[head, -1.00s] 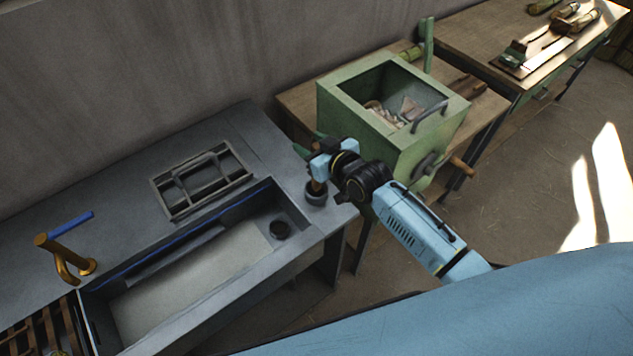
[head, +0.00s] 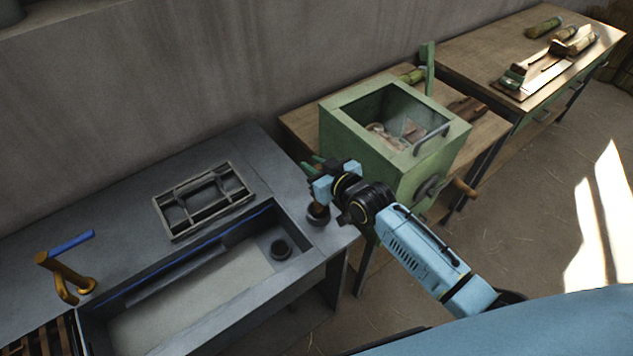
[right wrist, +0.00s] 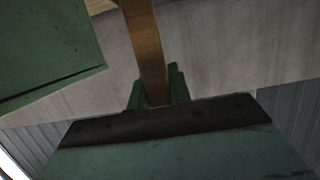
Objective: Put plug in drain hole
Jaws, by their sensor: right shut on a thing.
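The plug (head: 318,215) is a dark round stopper with a wooden handle. It is at the right end of the sink counter, beside the basin; I cannot tell whether it touches the counter. My right gripper (head: 317,190) is shut on its handle from above. In the right wrist view the brown handle (right wrist: 146,45) stands between the green fingers (right wrist: 155,95); the stopper is hidden there. The drain hole (head: 281,249) is a dark round opening in the right end of the basin, left of and below the plug in the picture. My left gripper is out of view.
A grey metal rack (head: 203,200) lies on the counter behind the basin (head: 190,305). A brass tap (head: 66,275) with a blue lever stands at the left. A green box (head: 395,140) with a crank stands close behind my right gripper. Space above the basin is clear.

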